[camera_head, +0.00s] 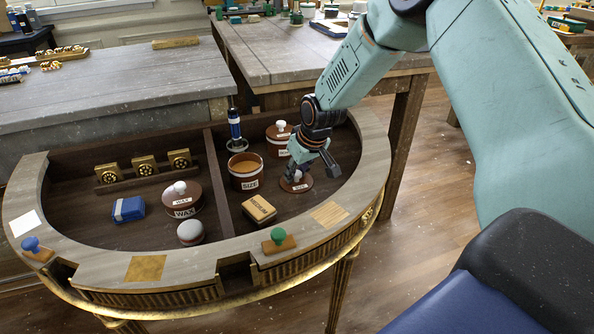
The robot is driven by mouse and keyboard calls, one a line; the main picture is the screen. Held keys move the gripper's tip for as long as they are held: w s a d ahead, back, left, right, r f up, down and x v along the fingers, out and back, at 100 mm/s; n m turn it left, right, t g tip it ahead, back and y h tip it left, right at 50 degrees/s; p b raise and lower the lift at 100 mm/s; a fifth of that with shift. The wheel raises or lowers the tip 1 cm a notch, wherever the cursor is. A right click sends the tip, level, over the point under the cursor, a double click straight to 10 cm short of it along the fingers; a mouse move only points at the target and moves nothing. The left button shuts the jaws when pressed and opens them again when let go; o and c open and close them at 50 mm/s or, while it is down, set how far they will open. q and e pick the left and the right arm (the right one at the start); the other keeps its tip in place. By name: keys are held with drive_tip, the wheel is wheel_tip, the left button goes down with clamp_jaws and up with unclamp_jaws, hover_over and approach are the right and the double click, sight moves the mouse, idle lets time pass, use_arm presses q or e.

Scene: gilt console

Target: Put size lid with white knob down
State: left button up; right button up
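The size lid (305,186), brown with a white knob, appears to lie flat on the dark floor of the console's right compartment. It is right of the open size pot (245,180), which shows tan contents. My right gripper (312,170) is just above the lid, pointing down. Its fingers look spread, one near the knob and one out to the right, clear of it. The gripper hides part of the lid's far side. My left gripper is not in view.
A lidded pot (277,143) stands behind the gripper, and a blue-handled tool (234,127) behind the size pot. A tan block (259,209) lies in front. The wax pot (183,203) is across the divider (216,180). The curved rim (372,165) bounds the right.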

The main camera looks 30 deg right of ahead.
drive_tip(key=shift+o, duration=1.4)
drive_tip(key=shift+f, duration=0.1)
drive_tip(key=shift+d, duration=0.1)
drive_tip(key=shift+r, duration=0.2)
drive_tip(key=shift+r, duration=0.3)
drive_tip(key=p+v, duration=0.5)
drive_tip(key=v, duration=0.6)
drive_tip(key=shift+s+r, duration=0.15)
drive_tip(key=shift+r, duration=0.15)
